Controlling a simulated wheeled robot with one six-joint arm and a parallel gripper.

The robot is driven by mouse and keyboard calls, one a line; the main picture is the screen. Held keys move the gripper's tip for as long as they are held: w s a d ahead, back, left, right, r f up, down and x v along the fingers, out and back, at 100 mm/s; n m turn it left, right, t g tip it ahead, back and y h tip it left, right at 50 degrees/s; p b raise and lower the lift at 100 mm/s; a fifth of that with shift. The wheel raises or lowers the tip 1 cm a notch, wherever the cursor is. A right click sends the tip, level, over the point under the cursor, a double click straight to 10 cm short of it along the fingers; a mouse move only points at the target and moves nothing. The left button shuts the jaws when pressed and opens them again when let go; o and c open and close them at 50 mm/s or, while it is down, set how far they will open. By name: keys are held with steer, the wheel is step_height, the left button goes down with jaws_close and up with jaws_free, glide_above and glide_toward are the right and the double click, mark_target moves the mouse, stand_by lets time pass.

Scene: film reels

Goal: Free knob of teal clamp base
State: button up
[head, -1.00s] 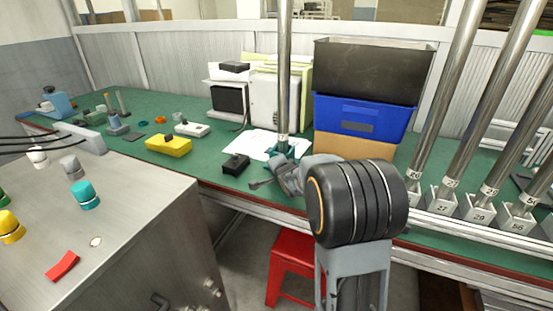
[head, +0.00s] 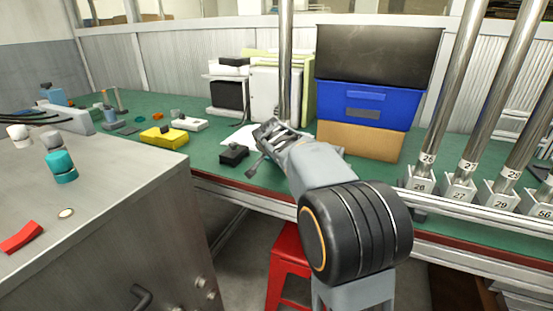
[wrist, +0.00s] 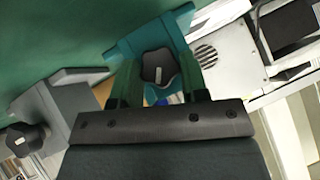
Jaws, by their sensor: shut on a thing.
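The teal clamp base (wrist: 118,50) shows in the wrist view, with its dark lobed knob (wrist: 158,67) between my gripper's two fingers. My gripper (wrist: 158,80) is shut on the knob. In the head view my gripper (head: 268,133) reaches over the bench to the foot of an upright metal pole (head: 285,60). The teal base and knob are hidden behind my gripper in that view.
A black block with a knob (head: 234,154) sits just left of my gripper; a yellow block (head: 163,137) lies farther left. A blue crate (head: 368,103) on a cardboard box and slanted poles stand to the right.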

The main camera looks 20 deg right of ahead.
steer(key=n+g+h+p, duration=0.2)
steer(key=g+p, duration=0.1)
steer(key=shift+w+a+r+h, duration=0.1)
steer(key=shift+w+a+h, duration=0.1)
steer(key=shift+a+h, duration=0.15)
steer(key=n+g+h+p, duration=0.1)
steer(key=p, duration=0.1)
steer(key=n+g+h+p, duration=0.1)
steer(key=g+h, duration=0.1)
steer(key=shift+w+a+n+h+p, duration=0.1)
steer(key=shift+w+n+h+p, duration=0.15)
steer(key=shift+n+p, duration=0.15)
steer(key=n+g+h+p, duration=0.2)
steer(key=h+p, duration=0.1)
steer(key=shift+a+f+n, duration=0.1)
steer(key=shift+f+n, duration=0.2)
steer(key=shift+f, duration=0.1)
steer(key=shift+f+n+g+h+p, duration=0.2)
steer(key=shift+n+g+h+p, duration=0.2)
steer(key=shift+n+h, duration=0.35)
steer(key=shift+f+n+g+h+p, duration=0.15)
steer(key=shift+n+g+h+p, duration=0.15)
steer(key=shift+n+h+p, duration=0.45)
steer(key=shift+h, duration=0.3)
steer(key=o, duration=0.9)
steer(key=shift+r, duration=0.1)
steer(key=shift+w+r, duration=0.1)
